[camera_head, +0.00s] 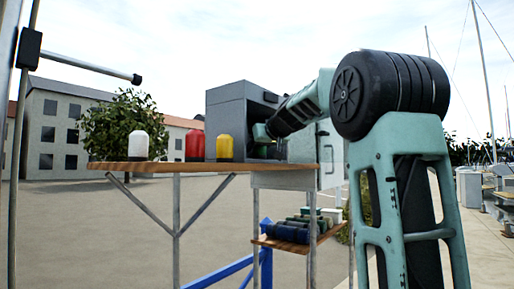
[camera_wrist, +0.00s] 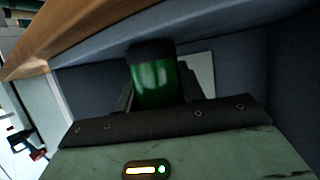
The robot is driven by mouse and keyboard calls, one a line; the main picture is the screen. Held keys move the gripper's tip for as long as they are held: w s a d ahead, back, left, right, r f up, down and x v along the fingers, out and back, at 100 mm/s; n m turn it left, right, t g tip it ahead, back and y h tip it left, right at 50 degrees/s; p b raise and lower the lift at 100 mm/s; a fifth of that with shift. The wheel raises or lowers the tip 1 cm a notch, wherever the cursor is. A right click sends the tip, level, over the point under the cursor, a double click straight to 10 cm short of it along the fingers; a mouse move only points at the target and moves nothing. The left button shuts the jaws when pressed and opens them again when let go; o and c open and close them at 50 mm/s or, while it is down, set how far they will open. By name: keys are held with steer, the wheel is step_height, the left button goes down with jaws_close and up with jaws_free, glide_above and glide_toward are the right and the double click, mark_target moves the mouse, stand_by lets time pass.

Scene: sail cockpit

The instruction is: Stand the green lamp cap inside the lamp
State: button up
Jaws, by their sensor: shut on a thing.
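The green lamp cap (camera_wrist: 153,82) is between the fingers of my gripper (camera_wrist: 158,92) in the wrist view, its dark end pointing away from the palm. My gripper is shut on it. The lamp appears to be the grey box-like housing (camera_head: 228,119) on the wooden shelf in the head view. My arm reaches in through its open side, and the gripper end (camera_head: 262,132) is at the opening. Grey inner walls (camera_wrist: 232,60) surround the cap in the wrist view. Whether the cap touches the floor of the housing cannot be told.
White (camera_head: 138,145), red (camera_head: 195,146) and yellow (camera_head: 225,147) caps stand left of the housing on the wooden shelf (camera_head: 165,168). A pale door panel (camera_head: 329,155) hangs open at right. A lower shelf (camera_head: 283,244) holds dark rolled items. A blue rail (camera_head: 222,272) runs below.

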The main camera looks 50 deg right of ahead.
steer(key=shift+f, duration=0.2)
steer(key=o, duration=1)
steer(key=shift+c, duration=0.2)
steer(key=shift+r, duration=0.25)
steer(key=b+v, duration=0.4)
steer(key=v, duration=0.8)
